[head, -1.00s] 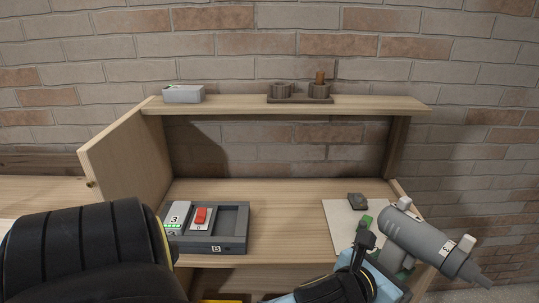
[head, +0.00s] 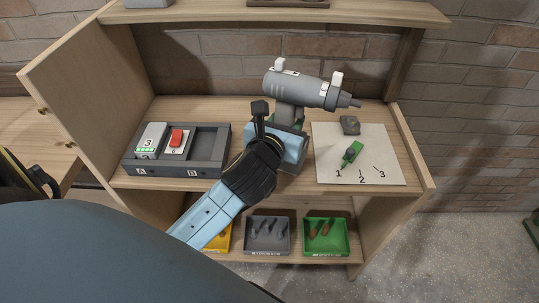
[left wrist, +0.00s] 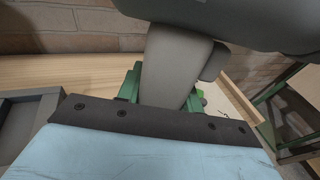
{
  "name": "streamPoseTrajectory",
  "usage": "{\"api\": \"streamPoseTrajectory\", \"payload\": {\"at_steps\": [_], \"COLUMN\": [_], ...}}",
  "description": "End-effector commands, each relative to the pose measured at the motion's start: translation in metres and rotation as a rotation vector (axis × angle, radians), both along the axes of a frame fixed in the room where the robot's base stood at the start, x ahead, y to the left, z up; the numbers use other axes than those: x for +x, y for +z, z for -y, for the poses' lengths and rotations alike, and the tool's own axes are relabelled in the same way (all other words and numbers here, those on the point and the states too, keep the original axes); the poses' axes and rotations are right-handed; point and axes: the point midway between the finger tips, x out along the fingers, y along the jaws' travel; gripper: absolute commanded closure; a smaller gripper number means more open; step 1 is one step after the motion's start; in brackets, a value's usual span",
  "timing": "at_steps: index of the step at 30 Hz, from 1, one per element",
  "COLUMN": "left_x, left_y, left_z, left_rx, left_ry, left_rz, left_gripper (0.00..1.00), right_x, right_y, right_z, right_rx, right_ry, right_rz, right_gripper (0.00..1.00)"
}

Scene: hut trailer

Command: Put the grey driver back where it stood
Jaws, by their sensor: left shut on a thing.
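The grey driver (head: 298,88) is upright over the middle of the bench, its nose pointing right and white tabs on its body. My left gripper (head: 287,124) is shut on its handle, from below and in front. In the left wrist view the grey handle (left wrist: 172,70) rises from between green parts at the jaws. The gripper hides the driver's lower end, so I cannot tell whether it touches the bench. My right gripper is not in view.
A dark tray (head: 176,168) marked A and B holds a block numbered 3 and a red-topped piece, left of the driver. A white card (head: 385,148) with numbers lies to the right, bearing a green pointer (head: 352,153) and a grey lump (head: 350,125). Bins (head: 267,237) stand below.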

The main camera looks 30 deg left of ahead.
Motion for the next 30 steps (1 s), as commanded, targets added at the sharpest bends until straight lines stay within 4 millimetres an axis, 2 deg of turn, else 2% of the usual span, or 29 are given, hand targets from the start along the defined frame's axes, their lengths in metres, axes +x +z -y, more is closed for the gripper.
{"api": "streamPoseTrajectory", "payload": {"at_steps": [1,6,14,24,30], "left_x": [0.008,0.025,0.034,0.035,0.035], "left_y": [0.007,0.013,0.012,-0.040,-0.054], "left_z": [-0.010,-0.044,-0.065,-0.067,-0.067], "left_rx": [0.001,0.025,0.052,0.058,0.058], "left_ry": [0.054,0.225,0.349,0.358,0.358], "left_rz": [0.026,0.077,0.102,0.101,0.103], "left_gripper": [1.00,1.00,1.00,1.00,1.00], "right_x": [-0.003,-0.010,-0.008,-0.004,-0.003], "right_y": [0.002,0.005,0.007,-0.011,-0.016], "right_z": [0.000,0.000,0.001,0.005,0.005], "right_rx": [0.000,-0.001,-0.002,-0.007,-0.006], "right_ry": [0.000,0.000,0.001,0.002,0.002], "right_rz": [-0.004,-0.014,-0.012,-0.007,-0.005], "right_gripper": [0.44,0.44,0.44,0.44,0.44]}}
